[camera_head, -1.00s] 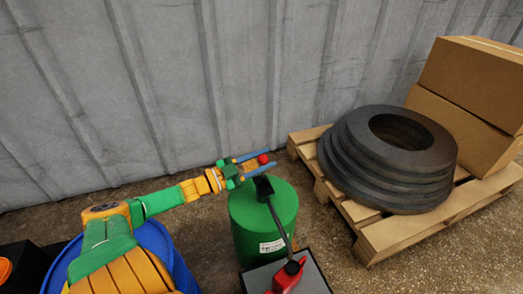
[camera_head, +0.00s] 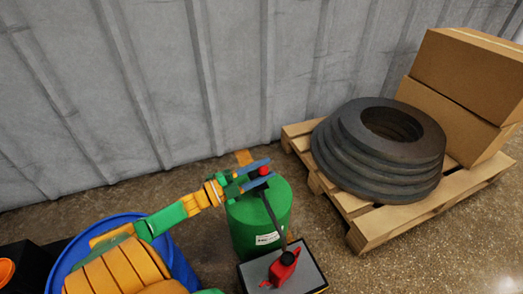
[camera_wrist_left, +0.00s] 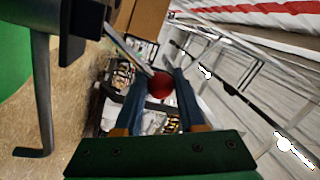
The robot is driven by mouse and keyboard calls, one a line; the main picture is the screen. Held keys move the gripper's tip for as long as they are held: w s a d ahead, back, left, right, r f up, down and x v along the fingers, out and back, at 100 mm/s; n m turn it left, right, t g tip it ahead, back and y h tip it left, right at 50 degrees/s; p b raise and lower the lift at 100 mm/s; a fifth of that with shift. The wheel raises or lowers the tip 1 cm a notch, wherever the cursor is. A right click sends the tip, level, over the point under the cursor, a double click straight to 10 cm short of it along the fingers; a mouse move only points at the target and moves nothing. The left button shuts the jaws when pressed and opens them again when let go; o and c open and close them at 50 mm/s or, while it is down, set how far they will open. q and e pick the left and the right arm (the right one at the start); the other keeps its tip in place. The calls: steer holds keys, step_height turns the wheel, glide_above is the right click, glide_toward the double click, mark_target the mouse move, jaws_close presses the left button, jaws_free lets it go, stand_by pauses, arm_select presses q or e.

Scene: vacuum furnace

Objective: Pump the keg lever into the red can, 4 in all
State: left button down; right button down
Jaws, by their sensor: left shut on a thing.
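The green keg (camera_head: 247,222) stands upright on the floor, with a dark pump head at its top and a dark spout or hose slanting down to the red can (camera_head: 284,270). The can sits on a grey-topped black stand (camera_head: 308,277). My left gripper (camera_head: 258,171) is above the keg's top, its blue fingers shut on the lever's red knob (camera_head: 263,172). In the left wrist view the red knob (camera_wrist_left: 161,86) lies between the two fingertips. Part of the keg (camera_wrist_left: 12,70) shows at the left of that view. The right gripper is not in view.
A wooden pallet (camera_head: 372,236) with stacked dark rings (camera_head: 350,170) and cardboard boxes (camera_head: 470,75) stands at the right. A blue barrel (camera_head: 175,262) is at lower left, partly behind my arm. A corrugated wall (camera_head: 160,90) closes the back. Floor between keg and pallet is clear.

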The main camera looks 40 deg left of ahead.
arm_select(q)
steer(key=shift+d+f, duration=0.1)
stand_by(0.4)
steer(key=c, duration=0.5)
jaws_free()
steer(key=shift+s, duration=0.25)
steer(key=p+v, duration=0.1)
steer(key=v, duration=0.5)
steer(key=shift+s, duration=0.35)
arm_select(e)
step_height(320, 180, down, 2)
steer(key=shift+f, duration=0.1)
arm_select(q)
steer(key=shift+a, duration=0.25)
